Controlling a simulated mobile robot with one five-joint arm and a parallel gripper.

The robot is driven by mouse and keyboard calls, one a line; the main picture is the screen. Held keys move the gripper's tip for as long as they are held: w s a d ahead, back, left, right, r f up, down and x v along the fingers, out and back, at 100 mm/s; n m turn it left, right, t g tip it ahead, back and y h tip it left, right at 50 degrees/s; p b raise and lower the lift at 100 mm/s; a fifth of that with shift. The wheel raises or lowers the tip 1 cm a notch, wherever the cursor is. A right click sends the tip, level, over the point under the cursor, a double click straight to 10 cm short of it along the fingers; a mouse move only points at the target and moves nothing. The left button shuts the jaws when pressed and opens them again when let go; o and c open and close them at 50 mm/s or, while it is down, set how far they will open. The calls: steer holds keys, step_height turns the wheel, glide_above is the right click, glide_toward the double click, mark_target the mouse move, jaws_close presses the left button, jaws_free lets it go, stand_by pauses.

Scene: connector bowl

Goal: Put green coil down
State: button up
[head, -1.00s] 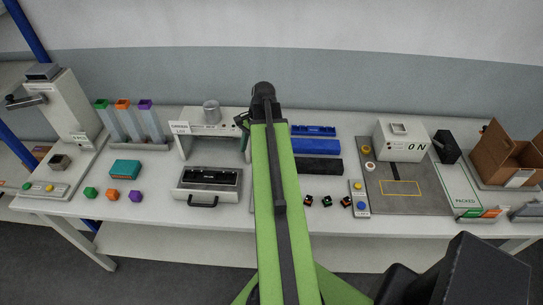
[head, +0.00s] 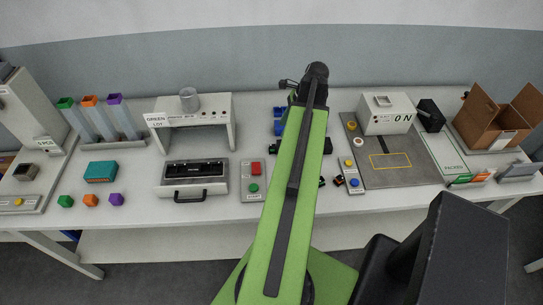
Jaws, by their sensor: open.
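My gripper (head: 287,84) shows only as a small dark shape at the far end of my green arm, above the back of the table near the blue holder (head: 279,122). Its jaws are small and partly hidden by the arm; they are open, and I see nothing held in them. I cannot make out a green coil for certain. Small dark pieces with coloured marks (head: 338,181) lie on the table just right of my arm, partly hidden by it.
A white test frame labelled GREEN LOT (head: 205,112) stands left of the arm, behind a dark-slotted fixture (head: 193,189). Right are a grey mat (head: 410,178), an ON box (head: 385,115) and a cardboard box (head: 492,128).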

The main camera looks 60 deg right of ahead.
steer(key=b, duration=0.4)
glide_above(273, 146)
steer(key=s, duration=0.2)
steer(key=f, duration=0.5)
steer(key=shift+s+d+f, duration=0.1)
steer(key=shift+d+f, duration=0.2)
steer(key=shift+d, duration=0.1)
steer(key=b+x, duration=0.5)
steer(key=shift+d+f, duration=0.2)
steer(key=shift+r, duration=0.2)
jaws_close()
